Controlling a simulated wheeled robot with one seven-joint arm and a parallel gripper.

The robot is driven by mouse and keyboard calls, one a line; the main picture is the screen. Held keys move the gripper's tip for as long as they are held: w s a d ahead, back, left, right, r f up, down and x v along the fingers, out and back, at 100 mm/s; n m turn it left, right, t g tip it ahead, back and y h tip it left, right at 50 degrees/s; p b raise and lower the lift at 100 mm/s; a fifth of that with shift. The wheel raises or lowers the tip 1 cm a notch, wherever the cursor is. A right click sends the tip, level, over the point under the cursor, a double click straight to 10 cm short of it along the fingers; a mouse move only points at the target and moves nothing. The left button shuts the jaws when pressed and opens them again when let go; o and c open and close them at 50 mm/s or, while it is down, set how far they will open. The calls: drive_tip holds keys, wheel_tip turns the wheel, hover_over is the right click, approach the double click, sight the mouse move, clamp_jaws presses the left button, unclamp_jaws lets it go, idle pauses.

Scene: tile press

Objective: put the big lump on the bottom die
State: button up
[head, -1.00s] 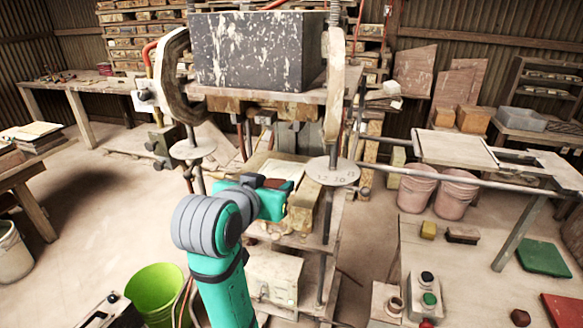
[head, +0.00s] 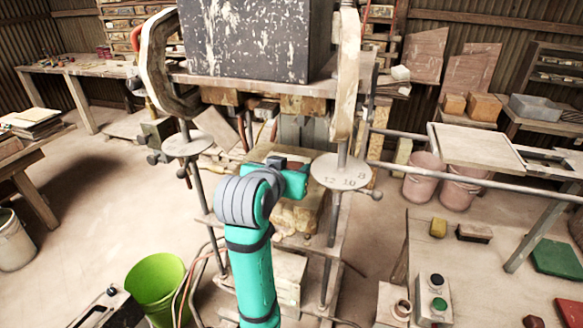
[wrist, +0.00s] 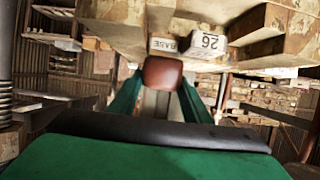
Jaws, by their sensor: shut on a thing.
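A reddish-brown lump (wrist: 162,77) is shut between the two green fingers of my gripper (wrist: 162,92) in the wrist view. I take it for the big lump. In the head view my gripper (head: 298,176) reaches into the press between its two posts, over the lower bed (head: 262,152), and the lump is hidden there. I cannot make out the bottom die clearly; a worn yellowish block (head: 298,216) shows just below my gripper. Wooden blocks with tags reading BASE (wrist: 163,45) and 26 (wrist: 208,41) fill the top of the wrist view, close to the lump.
A heavy dark block (head: 245,40) sits on the press's upper plate. Round discs (head: 341,171) surround the posts on both sides. A side table (head: 480,265) with a button box (head: 433,297) stands at right, and a green bucket (head: 156,290) at lower left.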

drive_tip(key=shift+d, duration=0.2)
drive_tip(key=shift+s+f, duration=0.1)
drive_tip(key=o, duration=1.3)
drive_tip(key=shift+a+f, duration=0.1)
drive_tip(key=shift+a, duration=0.05)
drive_tip(key=shift+o, duration=0.2)
drive_tip(key=shift+a, duration=0.15)
drive_tip(key=shift+s+r, duration=0.25)
drive_tip(key=v, duration=1.1)
drive_tip(key=shift+s, duration=0.2)
